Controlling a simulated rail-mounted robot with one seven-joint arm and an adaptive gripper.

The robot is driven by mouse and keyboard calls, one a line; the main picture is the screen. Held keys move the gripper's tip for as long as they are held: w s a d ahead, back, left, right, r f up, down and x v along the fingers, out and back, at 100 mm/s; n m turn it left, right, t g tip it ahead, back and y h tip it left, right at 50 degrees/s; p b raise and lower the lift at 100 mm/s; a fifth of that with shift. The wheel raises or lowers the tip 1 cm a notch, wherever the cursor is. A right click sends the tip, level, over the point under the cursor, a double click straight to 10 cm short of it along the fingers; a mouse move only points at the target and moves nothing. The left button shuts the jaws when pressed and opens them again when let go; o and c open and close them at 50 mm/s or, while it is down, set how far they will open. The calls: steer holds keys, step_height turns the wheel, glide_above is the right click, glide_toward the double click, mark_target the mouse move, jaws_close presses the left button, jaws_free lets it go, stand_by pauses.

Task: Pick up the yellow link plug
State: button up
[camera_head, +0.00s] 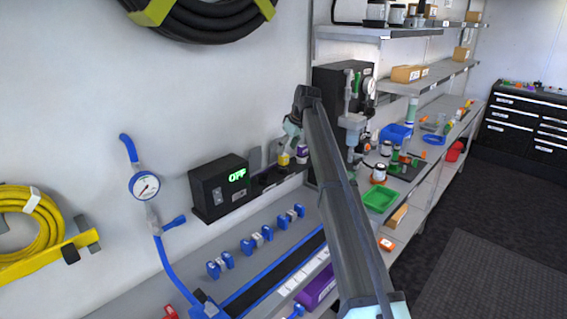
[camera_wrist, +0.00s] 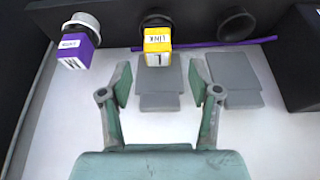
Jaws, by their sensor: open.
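The yellow link plug (camera_wrist: 157,46) sits in a round black socket in the wrist view, with its label reading LINK facing me. My gripper (camera_wrist: 159,80) is open and empty. Its two fingers reach toward the plug from below in the picture, apart from it, with the plug lined up roughly between them. In the head view the yellow plug (camera_head: 284,160) is small, just beyond my gripper (camera_head: 291,135), whose fingers are mostly hidden there by my arm.
An empty black socket (camera_wrist: 237,24) is to the right, near a dark box (camera_wrist: 303,58). Grey plates (camera_wrist: 160,90) lie below the sockets. A black OFF display box (camera_head: 220,187) stands left.

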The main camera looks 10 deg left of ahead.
mark_target(284, 155)
steer(key=shift+p+x, duration=1.15)
steer(key=shift+x, duration=1.7)
jaws_close()
